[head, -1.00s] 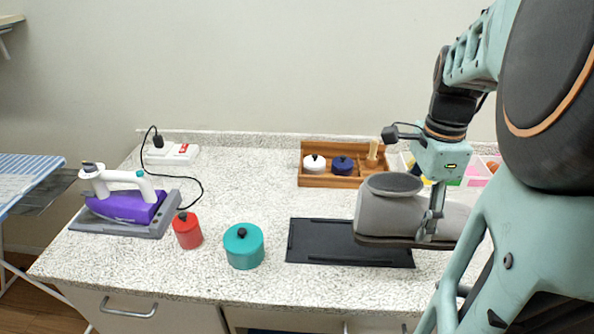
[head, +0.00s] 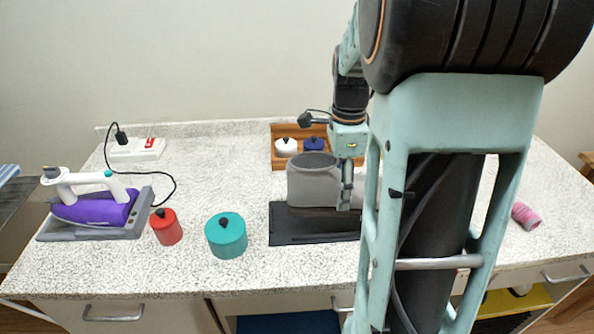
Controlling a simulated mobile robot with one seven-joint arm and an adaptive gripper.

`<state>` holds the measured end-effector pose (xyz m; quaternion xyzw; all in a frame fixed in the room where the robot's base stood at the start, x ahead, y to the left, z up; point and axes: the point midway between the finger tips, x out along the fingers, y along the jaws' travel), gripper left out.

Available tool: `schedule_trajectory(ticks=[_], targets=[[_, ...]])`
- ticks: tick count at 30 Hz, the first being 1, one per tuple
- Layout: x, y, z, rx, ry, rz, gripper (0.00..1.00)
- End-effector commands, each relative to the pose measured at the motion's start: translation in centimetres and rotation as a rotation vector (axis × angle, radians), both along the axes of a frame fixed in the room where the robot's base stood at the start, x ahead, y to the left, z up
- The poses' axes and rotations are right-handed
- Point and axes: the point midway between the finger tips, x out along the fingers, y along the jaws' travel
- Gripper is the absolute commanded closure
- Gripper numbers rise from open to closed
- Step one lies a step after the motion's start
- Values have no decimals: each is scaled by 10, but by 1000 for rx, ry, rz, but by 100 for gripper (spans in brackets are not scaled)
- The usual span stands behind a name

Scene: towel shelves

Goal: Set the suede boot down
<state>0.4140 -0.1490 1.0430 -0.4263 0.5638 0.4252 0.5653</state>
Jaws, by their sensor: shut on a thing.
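The grey suede boot (head: 312,182) is in the middle of the head view, its shaft opening upward and its dark sole downward. My gripper (head: 344,198) is shut on the boot at its right part, with a finger down its near side. The boot is over the back part of the black tray (head: 300,232) on the counter. I cannot tell whether the sole touches the tray. The right end of the boot and of the tray is hidden behind my arm.
A teal pot (head: 227,238) and a red pot (head: 167,228) stand left of the tray. A purple iron (head: 100,208) rests on its grey base further left. A wooden box (head: 281,160) with lidded jars is behind the boot. A pink striped roll (head: 525,215) lies at right.

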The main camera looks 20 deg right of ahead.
Motion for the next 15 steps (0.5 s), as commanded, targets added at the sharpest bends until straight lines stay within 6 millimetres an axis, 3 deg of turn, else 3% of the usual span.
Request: schedule_trajectory(ticks=[4,15], targets=[[16,11,-26,1,5,0,83],[33,22,-53,1,4,-1,83]])
